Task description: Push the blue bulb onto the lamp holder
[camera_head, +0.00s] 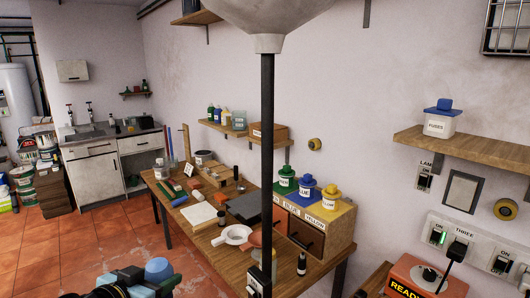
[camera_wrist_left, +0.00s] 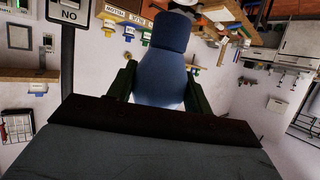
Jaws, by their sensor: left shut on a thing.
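The blue bulb (camera_head: 158,268) is at the bottom left of the head view, low in front of the workbench. My left gripper (camera_head: 125,284) is partly cut off by the lower edge there. In the left wrist view the blue bulb (camera_wrist_left: 168,75) sits between the two dark green fingers of my left gripper (camera_wrist_left: 162,88), which is shut on it. I cannot make out the lamp holder for certain. A dark upright pole (camera_head: 267,130) carries a large grey rounded shape (camera_head: 270,18) at the top. My right gripper is not in view.
An orange box (camera_head: 415,275) and switch panel (camera_head: 475,248) are at the right. Tiled floor (camera_head: 90,250) is clear at the left.

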